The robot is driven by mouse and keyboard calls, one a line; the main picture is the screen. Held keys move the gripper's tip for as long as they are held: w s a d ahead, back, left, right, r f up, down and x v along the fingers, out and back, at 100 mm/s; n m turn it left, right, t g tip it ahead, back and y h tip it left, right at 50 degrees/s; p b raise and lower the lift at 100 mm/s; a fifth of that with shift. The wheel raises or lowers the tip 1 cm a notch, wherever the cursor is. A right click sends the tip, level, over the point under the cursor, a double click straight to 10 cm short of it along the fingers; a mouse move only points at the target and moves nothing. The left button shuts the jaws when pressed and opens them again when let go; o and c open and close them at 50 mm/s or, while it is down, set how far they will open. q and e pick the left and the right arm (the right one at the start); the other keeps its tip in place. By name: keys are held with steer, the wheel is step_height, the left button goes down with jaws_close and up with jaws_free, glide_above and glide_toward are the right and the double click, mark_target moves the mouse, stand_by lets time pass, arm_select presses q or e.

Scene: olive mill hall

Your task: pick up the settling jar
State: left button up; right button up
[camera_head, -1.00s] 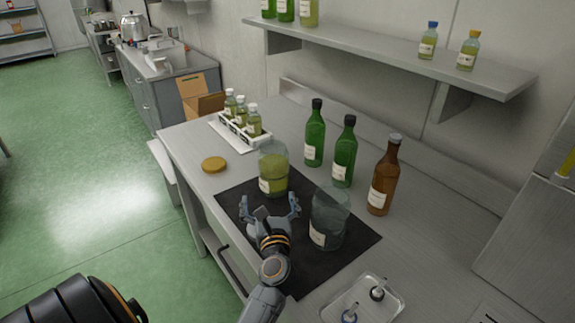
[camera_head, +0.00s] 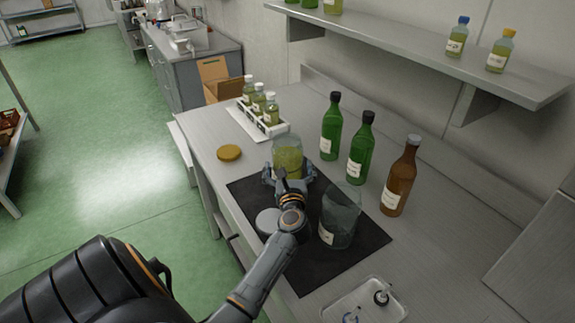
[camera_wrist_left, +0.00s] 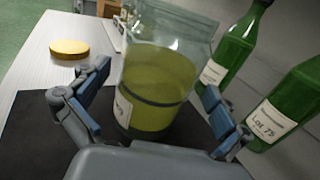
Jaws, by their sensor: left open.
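A glass jar (camera_head: 288,148) partly filled with yellow-green liquid stands upright near the far left corner of a black mat (camera_head: 330,262). My left gripper (camera_head: 288,174) is open, with its fingers reaching either side of this jar. In the left wrist view the jar (camera_wrist_left: 160,88) stands between the spread blue finger pads, with a gap on each side. A second glass jar (camera_head: 341,218), seemingly empty and labelled, stands on the mat to the right. I cannot tell from the labels which is the settling jar. My right gripper is not in view.
Two green bottles (camera_head: 331,127) and a brown bottle (camera_head: 400,178) stand behind the mat. A white rack (camera_head: 247,118) of small bottles and a yellow lid (camera_head: 229,153) are beyond the jar. A tray (camera_head: 340,308) is nearer.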

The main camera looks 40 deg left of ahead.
arm_select(q)
steer(key=x, duration=0.2)
steer(key=shift+w+a, duration=0.15)
steer(key=shift+a, duration=0.2)
steer(key=shift+w+a+f, duration=0.1)
steer(key=shift+w+a, duration=0.15)
steer(key=shift+d, duration=0.1)
steer(key=shift+c, duration=0.4)
steer(key=c, duration=1.7)
steer(key=shift+r, duration=0.3)
